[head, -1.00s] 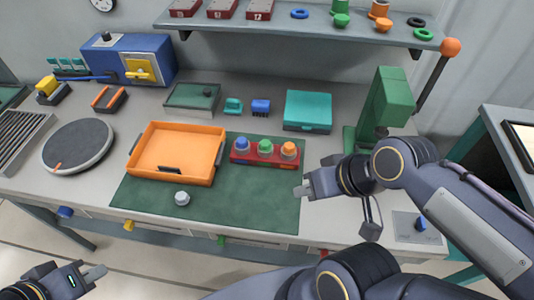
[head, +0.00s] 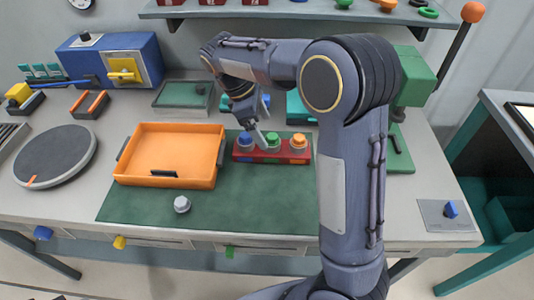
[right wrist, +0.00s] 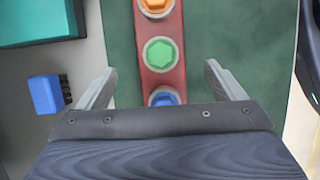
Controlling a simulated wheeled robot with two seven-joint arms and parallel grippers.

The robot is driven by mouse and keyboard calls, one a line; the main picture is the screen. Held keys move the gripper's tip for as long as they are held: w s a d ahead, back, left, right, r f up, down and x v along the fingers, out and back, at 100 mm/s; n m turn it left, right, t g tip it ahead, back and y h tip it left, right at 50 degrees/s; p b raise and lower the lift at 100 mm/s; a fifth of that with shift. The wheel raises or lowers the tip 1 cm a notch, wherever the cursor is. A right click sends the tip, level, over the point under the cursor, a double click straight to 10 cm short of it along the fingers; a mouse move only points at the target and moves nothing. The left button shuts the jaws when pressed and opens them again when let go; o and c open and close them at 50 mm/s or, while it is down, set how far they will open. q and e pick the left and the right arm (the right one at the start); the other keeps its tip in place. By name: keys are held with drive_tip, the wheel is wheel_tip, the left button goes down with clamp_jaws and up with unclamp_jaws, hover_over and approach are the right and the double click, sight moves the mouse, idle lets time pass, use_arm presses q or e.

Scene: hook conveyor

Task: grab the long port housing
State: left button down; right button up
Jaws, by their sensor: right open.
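A long red block (head: 270,158) with three round ports lies on the green mat, and looks like the long port housing. Its caps are blue (head: 245,138), green (head: 272,139) and orange (head: 298,141). My right gripper (head: 258,130) is open and empty above the block, near the blue and green caps. In the right wrist view its fingers (right wrist: 160,85) stand apart on either side of the red block (right wrist: 158,80), without visible contact. The blue cap (right wrist: 164,97) is partly hidden by the gripper body. My left gripper is not in view.
An orange tray (head: 212,180) stands left of the block. A grey-white knob (head: 181,204) lies on the green mat (head: 260,212). A blue connector (right wrist: 45,93) and teal box (right wrist: 40,22) lie beside the mat.

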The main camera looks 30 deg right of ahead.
sight(272, 144)
drive_tip(key=x, duration=0.7)
drive_tip(key=shift+a+f, duration=0.1)
drive_tip(key=shift+f, duration=0.3)
clamp_jaws()
drive_tip(key=shift+r, duration=0.15)
